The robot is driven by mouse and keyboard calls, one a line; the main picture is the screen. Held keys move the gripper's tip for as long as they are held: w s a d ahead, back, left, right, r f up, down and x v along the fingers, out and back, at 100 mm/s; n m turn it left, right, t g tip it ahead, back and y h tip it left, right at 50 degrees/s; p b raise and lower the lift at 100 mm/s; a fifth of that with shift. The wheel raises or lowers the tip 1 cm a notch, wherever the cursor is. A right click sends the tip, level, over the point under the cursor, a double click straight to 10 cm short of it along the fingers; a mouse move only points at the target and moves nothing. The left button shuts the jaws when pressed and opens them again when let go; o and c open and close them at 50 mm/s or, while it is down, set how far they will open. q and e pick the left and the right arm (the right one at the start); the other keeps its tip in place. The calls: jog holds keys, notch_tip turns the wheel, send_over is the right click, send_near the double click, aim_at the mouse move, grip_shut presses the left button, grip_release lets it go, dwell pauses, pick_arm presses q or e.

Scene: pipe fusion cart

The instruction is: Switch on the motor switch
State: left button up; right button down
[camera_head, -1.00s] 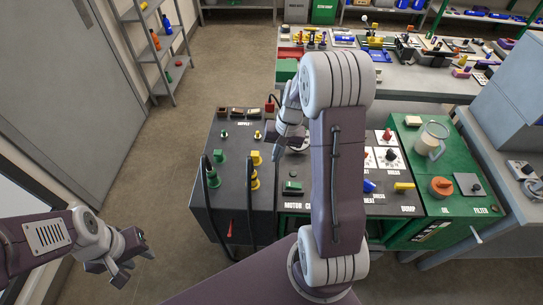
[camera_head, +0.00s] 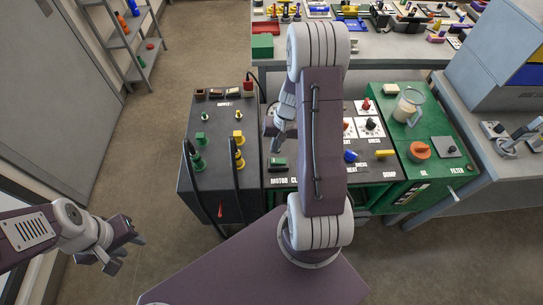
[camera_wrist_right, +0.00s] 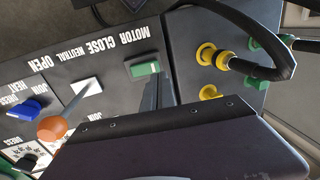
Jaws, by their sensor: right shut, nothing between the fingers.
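The motor switch is a green rocker (camera_head: 277,163) on the dark cart panel, just above the MOTOR label (camera_head: 279,181). It also shows in the right wrist view as a green block in a dark housing (camera_wrist_right: 144,69). My right gripper (camera_head: 275,146) points down over the panel, just behind the switch in the head view. Its shut, empty fingers (camera_wrist_right: 150,96) show in the right wrist view close beside the switch; I cannot tell whether they touch it. My left gripper (camera_head: 128,250) hangs empty over the floor at the left, its fingers apart.
Black hoses (camera_head: 236,180) with yellow and green fittings stand left of the switch. An orange-knobbed lever (camera_wrist_right: 52,128) is near the fingers in the right wrist view. Blue and yellow handles (camera_head: 385,153) sit further right. A workbench (camera_head: 375,60) is behind.

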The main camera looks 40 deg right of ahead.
aim_at(273, 160)
jog(key=f, duration=0.4)
jog(key=a+f, duration=0.1)
jog(key=f, duration=0.1)
jog(key=shift+w+f, duration=0.1)
jog(key=shift+w, duration=0.2)
jog(key=shift+w+a+f+b, duration=0.15)
jog(key=shift+f+b, duration=0.2)
jog(key=shift+b, duration=0.25)
jog(key=shift+w+a+f+b, duration=0.1)
jog(key=shift+f+b, duration=0.2)
jog(key=shift+b, duration=0.3)
jog(key=shift+s+r+p, duration=0.1)
jog(key=shift+r+p, duration=0.2)
jog(key=shift+s+d, duration=0.15)
jog(key=shift+d, duration=0.15)
jog(key=shift+s+d+r, duration=0.15)
jog(key=shift+s+d, duration=0.15)
jog(key=shift+d, duration=0.1)
